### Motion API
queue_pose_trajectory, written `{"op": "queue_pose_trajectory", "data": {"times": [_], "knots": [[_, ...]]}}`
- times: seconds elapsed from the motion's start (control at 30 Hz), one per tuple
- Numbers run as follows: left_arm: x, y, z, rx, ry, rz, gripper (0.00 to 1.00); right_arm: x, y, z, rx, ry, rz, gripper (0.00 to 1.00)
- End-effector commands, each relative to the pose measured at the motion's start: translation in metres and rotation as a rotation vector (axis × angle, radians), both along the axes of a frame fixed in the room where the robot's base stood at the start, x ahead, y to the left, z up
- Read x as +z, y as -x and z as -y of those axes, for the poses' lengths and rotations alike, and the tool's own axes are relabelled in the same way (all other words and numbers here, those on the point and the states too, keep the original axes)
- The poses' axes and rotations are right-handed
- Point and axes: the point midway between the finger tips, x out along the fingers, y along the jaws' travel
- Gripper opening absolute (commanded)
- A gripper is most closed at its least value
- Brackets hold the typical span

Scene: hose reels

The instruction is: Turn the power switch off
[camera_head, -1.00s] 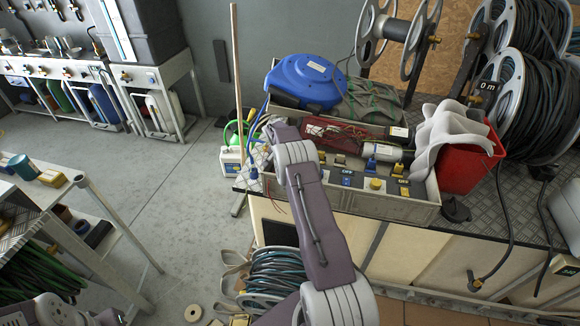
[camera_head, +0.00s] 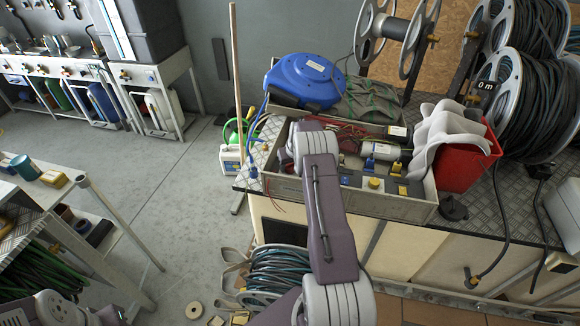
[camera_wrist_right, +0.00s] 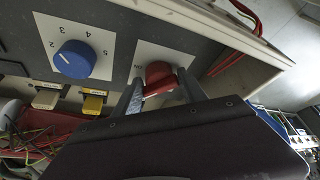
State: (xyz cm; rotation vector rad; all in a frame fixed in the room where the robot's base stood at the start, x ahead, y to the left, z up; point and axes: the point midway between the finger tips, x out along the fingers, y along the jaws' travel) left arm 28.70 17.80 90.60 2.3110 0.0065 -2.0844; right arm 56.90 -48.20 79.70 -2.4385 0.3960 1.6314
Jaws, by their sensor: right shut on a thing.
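In the right wrist view a red rotary knob (camera_wrist_right: 158,78) sits on a white plate on a dark panel. My right gripper (camera_wrist_right: 160,90) is shut on this knob, with one finger on each side. Which position the knob points to cannot be read. A blue numbered dial (camera_wrist_right: 74,59) sits on its own white plate to the left. In the head view the control box (camera_head: 290,189) stands on the bench, and my right forearm and wrist cover its left part, hiding the red knob and the fingertips. My left gripper is out of view.
Large cable reels stand at the right.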

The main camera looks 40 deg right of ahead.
Motion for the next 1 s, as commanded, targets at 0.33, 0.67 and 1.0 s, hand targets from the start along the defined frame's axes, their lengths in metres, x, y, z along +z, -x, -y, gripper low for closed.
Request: {"op": "queue_pose_trajectory", "data": {"times": [0.33,0.67,1.0], "knots": [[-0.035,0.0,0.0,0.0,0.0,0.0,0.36,-0.005,0.0,0.003,0.327,0.0,0.002,0.08],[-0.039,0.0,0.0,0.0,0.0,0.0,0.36,-0.001,-0.001,0.004,0.585,0.002,0.002,0.08],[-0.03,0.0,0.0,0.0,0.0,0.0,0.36,0.001,-0.002,0.006,0.713,0.003,0.005,0.08]]}}
